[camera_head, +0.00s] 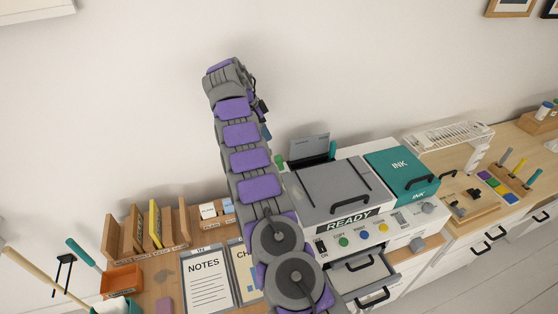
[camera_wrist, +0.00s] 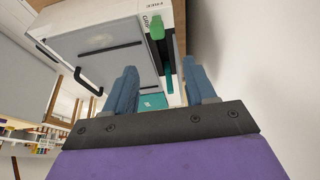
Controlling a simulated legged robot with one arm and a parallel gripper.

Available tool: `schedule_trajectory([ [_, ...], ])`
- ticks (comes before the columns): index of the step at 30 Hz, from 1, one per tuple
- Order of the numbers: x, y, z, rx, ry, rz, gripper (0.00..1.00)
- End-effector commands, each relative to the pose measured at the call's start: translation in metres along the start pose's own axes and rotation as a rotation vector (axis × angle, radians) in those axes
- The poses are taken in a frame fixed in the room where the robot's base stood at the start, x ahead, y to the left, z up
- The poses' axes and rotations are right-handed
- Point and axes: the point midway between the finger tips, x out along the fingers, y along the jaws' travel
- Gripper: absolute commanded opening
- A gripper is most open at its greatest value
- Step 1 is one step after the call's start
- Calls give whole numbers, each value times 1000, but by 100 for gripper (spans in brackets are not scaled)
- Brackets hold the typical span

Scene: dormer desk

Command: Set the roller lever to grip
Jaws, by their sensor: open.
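The roller lever (camera_wrist: 155,27) shows in the wrist view as a short green handle on the side of the white machine, next to panel lettering that seems to read GRIP, with FREE further up. I cannot tell which mark it is set to. In the head view its green end (camera_head: 280,160) shows at the machine's (camera_head: 318,222) left back corner, beside my arm. My gripper (camera_wrist: 160,66) is open and empty, its two blue fingers apart and pointing toward the machine's side, with the lever beyond them. In the head view the gripper is mostly hidden behind my arm; one blue finger shows.
The machine has a grey lid (camera_head: 325,186), a READY display (camera_head: 349,221) and a teal INK box (camera_head: 402,172). Its drawers (camera_head: 362,272) stand partly out. A NOTES sheet (camera_head: 206,280) and wooden dividers (camera_head: 150,232) are at left. The wall is close behind.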

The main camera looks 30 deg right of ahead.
Motion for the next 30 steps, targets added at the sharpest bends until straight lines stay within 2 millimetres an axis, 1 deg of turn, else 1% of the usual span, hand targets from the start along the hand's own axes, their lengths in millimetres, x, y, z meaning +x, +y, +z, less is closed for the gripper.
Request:
schedule_trajectory([
  [1,11,0,4,-2,1,-1,55],
  [7,46,1,8,-3,4,0,55],
  [11,68,1,6,-3,3,0,55],
  [15,98,2,4,-2,2,4,55],
  [18,116,2,3,-3,0,3,55],
  [21,132,2,2,-3,1,1,55],
  [25,146,2,2,-3,0,3,55],
  [30,153,2,4,-4,1,1,55],
])
